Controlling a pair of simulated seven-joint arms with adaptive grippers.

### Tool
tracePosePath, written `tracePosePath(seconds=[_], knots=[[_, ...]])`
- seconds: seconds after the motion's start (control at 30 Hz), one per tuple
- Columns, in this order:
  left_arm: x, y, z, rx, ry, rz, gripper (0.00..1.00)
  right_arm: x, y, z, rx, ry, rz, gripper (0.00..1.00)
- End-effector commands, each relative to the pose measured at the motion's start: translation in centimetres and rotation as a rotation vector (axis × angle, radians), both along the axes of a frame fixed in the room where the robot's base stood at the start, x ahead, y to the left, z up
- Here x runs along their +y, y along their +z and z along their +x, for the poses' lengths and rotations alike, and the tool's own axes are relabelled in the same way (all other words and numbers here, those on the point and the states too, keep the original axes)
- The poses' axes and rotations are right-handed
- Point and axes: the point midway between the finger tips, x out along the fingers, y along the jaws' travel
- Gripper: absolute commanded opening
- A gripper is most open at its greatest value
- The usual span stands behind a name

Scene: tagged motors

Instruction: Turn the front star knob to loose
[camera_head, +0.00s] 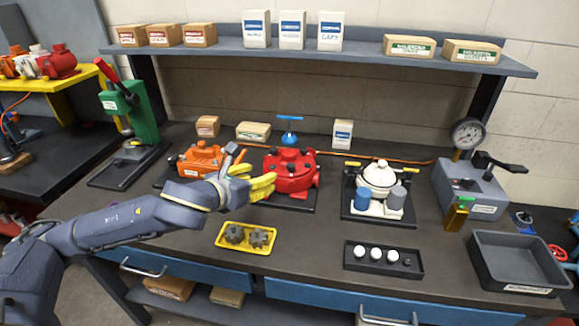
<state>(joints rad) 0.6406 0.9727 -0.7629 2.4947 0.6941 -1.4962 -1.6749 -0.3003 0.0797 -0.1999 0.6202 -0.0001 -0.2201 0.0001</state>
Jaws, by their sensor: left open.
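A red motor (297,172) sits on a dark base at the middle of the bench. My left gripper (272,183) has yellow fingers and is at the red motor's left front side. Its fingers are open, and I cannot tell whether they touch the motor. It hides part of the motor's left side and base. I cannot make out a star knob for certain; the gripper may cover it. My right gripper is not in view.
An orange motor (199,158) stands left, behind my arm. A yellow tray (229,246) with dark toothed parts lies in front. A white motor (380,174), black tray (412,272), gauge unit (475,188) and grey bin (515,283) stand right. A shelf (350,60) hangs above.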

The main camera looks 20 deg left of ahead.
Motion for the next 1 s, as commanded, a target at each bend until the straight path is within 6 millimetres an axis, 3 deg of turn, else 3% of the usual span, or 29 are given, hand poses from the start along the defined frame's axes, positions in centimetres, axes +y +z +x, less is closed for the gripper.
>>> tracePosePath(seconds=[0.27, 1.0], knots=[[-0.6, -1.0, 2.0, 0.0, -0.002, 0.013, 0.47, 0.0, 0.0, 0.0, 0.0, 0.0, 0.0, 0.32], [-3.0, -5.7, 13.3, -0.002, -0.001, 0.012, 0.47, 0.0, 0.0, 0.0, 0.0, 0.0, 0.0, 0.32]])
